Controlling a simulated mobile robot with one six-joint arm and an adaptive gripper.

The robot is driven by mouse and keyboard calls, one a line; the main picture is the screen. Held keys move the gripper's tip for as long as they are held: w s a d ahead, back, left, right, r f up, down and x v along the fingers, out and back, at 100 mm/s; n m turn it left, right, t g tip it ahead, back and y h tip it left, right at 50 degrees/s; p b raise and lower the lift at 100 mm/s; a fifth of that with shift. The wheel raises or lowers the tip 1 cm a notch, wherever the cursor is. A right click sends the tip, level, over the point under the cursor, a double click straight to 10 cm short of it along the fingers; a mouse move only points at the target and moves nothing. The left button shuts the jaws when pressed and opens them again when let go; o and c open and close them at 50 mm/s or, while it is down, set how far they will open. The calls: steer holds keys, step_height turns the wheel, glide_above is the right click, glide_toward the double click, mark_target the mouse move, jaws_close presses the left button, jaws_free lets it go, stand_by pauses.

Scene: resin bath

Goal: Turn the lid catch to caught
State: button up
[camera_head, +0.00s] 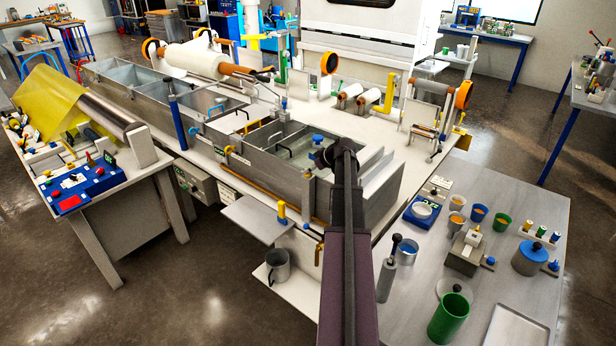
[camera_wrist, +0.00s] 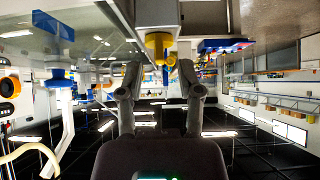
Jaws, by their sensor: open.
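The long grey metal bath (camera_head: 255,165) stands on the white bench with its troughs open to view. My gripper (camera_head: 322,157) is above the near end of the bath, by a blue knob (camera_head: 318,138); my dark arm hides part of the bath there. In the wrist view my gripper (camera_wrist: 158,75) has its two fingers well apart with nothing held between them. A yellow fitting (camera_wrist: 158,44) with a small blue part shows just beyond the fingertips, apart from them. I cannot tell for sure which fitting is the lid catch or how it is turned.
A grey table (camera_head: 520,215) at right holds cups, a green beaker (camera_head: 449,318) and a blue scale (camera_head: 421,212). A blue control panel (camera_head: 82,187) is on the left bench. A grey mug (camera_head: 278,266) sits on the low shelf. Floor between the benches is clear.

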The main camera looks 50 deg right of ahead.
steer(key=shift+b+x, duration=0.65)
steer(key=shift+x, duration=0.75)
jaws_close()
